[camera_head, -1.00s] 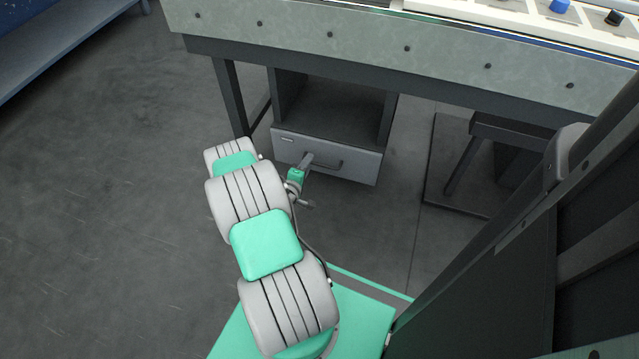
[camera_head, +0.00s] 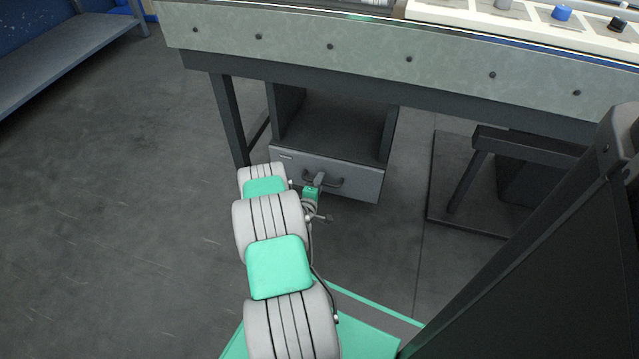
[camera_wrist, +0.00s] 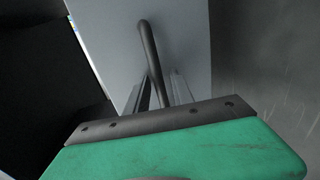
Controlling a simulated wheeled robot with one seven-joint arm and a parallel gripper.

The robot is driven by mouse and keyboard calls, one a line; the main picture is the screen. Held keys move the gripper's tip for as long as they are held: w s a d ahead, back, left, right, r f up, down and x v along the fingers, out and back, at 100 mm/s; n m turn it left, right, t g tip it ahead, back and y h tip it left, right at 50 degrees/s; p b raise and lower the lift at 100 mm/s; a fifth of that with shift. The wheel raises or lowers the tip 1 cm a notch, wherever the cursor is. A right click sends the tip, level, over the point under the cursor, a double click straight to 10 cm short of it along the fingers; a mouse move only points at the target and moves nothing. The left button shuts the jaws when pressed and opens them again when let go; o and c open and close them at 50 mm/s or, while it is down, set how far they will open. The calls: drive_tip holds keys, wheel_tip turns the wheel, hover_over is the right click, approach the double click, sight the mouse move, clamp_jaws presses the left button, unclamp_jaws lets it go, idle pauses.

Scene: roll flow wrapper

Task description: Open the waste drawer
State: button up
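The waste drawer (camera_head: 358,184) is the grey front at the bottom of the open cabinet under the machine. Its front sits flush with the cabinet, so it looks closed. Its dark bar handle (camera_head: 337,184) crosses the front. In the wrist view the handle (camera_wrist: 149,50) runs between my two fingers. My gripper (camera_head: 319,179) is at the handle, near its middle. In the wrist view my gripper (camera_wrist: 163,88) looks open, with a finger on each side of the bar and small gaps showing. The lower part of the bar is hidden by the gripper body.
The machine frame (camera_head: 400,60) overhangs the cabinet. A dark table leg (camera_head: 229,118) stands left of the drawer. A dark stand (camera_head: 500,160) is on the right. The floor (camera_head: 130,180) in front and to the left is clear.

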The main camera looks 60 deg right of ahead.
clamp_jaws()
idle(1.2)
